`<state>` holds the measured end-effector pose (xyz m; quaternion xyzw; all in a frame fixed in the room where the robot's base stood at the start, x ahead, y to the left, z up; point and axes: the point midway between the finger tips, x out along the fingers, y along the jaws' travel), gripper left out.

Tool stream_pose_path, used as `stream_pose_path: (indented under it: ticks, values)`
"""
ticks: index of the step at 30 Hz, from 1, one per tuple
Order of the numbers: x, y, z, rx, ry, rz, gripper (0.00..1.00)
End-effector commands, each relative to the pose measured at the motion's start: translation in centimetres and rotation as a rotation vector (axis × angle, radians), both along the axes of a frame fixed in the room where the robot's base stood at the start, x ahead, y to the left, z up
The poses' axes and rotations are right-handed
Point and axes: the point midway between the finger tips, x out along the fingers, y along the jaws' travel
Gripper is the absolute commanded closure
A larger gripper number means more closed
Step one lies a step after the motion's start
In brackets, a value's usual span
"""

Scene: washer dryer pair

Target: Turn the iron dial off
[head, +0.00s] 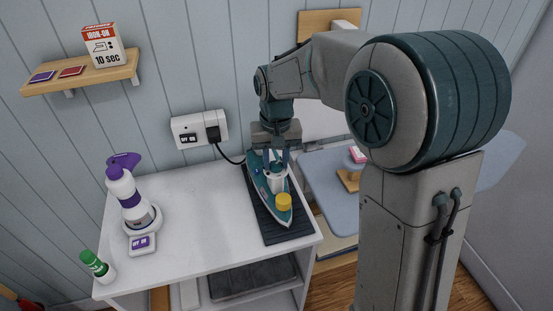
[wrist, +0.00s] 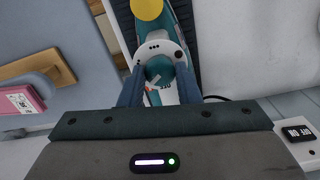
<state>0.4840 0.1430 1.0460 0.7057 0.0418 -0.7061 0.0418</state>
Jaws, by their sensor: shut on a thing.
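The teal and white iron (head: 283,217) lies on a dark ribbed mat (head: 268,231) on the white cabinet top. It has a yellow cap (head: 283,202) towards its tip. My gripper (head: 277,164) reaches down over the iron's rear part. In the wrist view its two fingers (wrist: 160,88) are shut on the round teal iron dial (wrist: 159,70), one on each side. Small markings show beside the dial, too small to read. In the head view the fingers mostly hide the dial.
A wall socket (head: 200,129) with a black plug stands behind the iron. A purple and white spray bottle (head: 131,198) and a green-capped bottle (head: 98,267) are at the left. A blue ironing board (head: 345,195) is at the right. The cabinet's middle is clear.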

Motion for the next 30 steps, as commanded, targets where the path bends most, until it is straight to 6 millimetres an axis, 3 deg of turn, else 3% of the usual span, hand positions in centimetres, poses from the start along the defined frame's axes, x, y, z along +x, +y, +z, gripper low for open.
stream_pose_path:
  ticks: [18,30]
  values:
    - [0.10,-0.03,0.16,0.001,-0.004,0.580,0.93]
    - [0.07,0.00,0.14,0.000,-0.003,0.861,0.93]
